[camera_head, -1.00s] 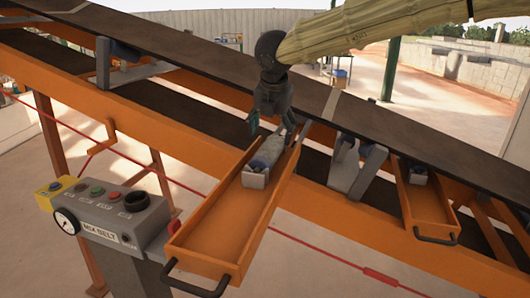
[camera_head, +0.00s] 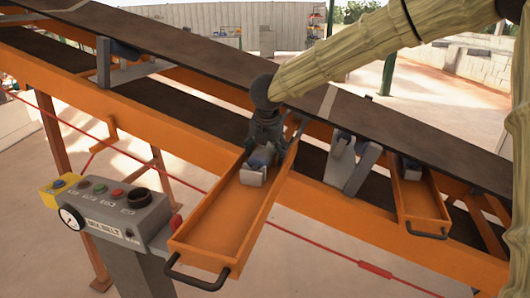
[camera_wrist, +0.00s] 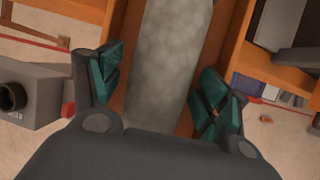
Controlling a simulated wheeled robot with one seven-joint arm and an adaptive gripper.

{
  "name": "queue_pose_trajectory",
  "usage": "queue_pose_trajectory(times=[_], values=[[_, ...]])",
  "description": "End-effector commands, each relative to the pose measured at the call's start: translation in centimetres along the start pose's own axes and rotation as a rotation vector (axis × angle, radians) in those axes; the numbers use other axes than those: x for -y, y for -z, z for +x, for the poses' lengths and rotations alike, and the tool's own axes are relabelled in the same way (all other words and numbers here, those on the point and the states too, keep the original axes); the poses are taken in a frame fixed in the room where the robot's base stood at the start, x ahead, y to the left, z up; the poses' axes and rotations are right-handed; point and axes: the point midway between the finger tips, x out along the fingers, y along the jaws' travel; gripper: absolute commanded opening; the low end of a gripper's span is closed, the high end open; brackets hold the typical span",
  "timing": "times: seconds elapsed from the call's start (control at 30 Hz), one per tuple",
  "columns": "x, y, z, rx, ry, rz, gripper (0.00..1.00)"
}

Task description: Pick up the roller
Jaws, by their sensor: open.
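The roller (camera_wrist: 172,60) is a mottled grey cylinder lying in the orange tray (camera_head: 215,218). In the head view most of it is hidden behind my gripper (camera_head: 264,138), with a blue part and a grey bracket (camera_head: 254,176) showing just below. In the wrist view my gripper (camera_wrist: 160,90) is open, with one teal-padded finger on each side of the roller. A gap shows on both sides. I cannot tell how deep the fingers reach around it.
The dark conveyor belt (camera_head: 400,140) slopes close behind my gripper. A second orange tray (camera_head: 420,203) is at the right. A grey control box (camera_head: 125,215) with buttons and a gauge stands at the left. The near part of the first tray is empty.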

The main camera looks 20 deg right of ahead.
Motion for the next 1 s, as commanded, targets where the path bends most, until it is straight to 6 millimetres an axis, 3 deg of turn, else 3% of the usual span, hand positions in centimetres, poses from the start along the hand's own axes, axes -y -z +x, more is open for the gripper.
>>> queue_pose_trajectory(times=[0.13, 0.5, 0.8, 1.0], values=[[0.0, 0.0, -0.1, 0.0, 0.0, 0.0, 0.76], [0.0, 0.0, -0.1, 0.0, 0.0, 0.0, 0.09], [-0.1, -0.2, -0.4, 0.002, -0.002, 0.001, 0.07], [-0.5, -1.0, -2.4, 0.003, -0.005, 0.001, 0.07]])
